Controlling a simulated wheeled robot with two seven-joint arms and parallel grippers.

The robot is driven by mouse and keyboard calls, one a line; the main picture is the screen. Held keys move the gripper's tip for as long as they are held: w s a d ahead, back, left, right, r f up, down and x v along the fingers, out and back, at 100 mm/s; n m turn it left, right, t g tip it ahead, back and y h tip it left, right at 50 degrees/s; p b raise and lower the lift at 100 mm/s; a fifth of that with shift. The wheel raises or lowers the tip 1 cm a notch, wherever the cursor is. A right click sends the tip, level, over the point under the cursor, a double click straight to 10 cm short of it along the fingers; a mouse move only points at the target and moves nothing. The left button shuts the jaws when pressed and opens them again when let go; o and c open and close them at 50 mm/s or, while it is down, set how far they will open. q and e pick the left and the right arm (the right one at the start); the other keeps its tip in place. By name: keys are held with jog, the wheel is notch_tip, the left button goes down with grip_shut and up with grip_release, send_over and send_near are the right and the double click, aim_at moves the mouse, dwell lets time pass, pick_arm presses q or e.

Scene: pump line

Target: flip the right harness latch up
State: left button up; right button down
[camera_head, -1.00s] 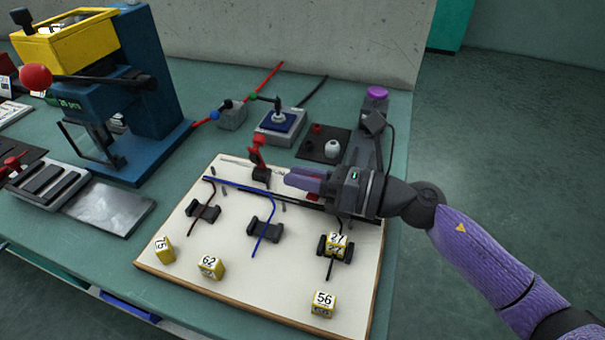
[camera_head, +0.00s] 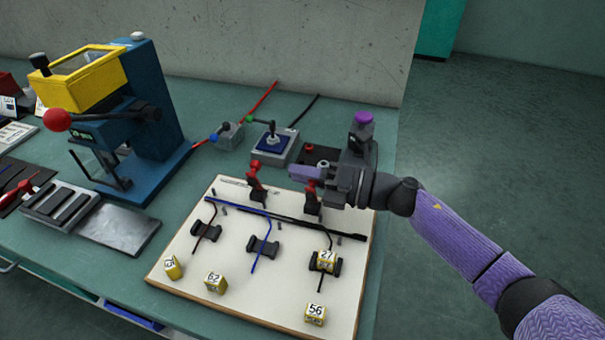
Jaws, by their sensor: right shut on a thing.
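The harness board (camera_head: 205,262) is a cream panel on the green bench. The right harness latch (camera_head: 312,197) has a dark base and a red handle, standing up near the board's back edge. My right gripper (camera_head: 307,174) reaches in from the right, with its purple fingers at the top of this red handle. It is shut on the handle, though the fingers hide the handle's tip. The left harness latch (camera_head: 256,182) stands apart to the left, its red handle up. My left gripper is out of view.
Blue and black wires (camera_head: 315,227) cross the board by dark clips (camera_head: 263,247). Several yellow numbered blocks (camera_head: 315,314) lie toward the front. A blue press (camera_head: 150,120) stands left; a small device (camera_head: 275,143) and a dark tray (camera_head: 318,152) sit behind the board.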

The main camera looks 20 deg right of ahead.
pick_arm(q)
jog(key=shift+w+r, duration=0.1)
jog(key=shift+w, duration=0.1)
pick_arm(e)
jog(key=shift+w+d+m, duration=0.1)
jog(key=shift+w+m, duration=0.05)
jog(key=shift+m, duration=0.15)
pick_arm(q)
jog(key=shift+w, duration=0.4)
pick_arm(e)
jog(key=c, duration=0.5)
grip_release()
jog(key=shift+d, duration=0.3)
jog(key=p+v, duration=0.1)
jog(key=v, duration=0.7)
jog(key=shift+s+d, duration=0.1)
jog(key=shift+s, duration=0.15)
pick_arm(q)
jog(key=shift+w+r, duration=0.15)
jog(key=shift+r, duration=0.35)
pick_arm(e)
jog(key=shift+s+d, duration=0.3)
jog(key=shift+d, duration=0.1)
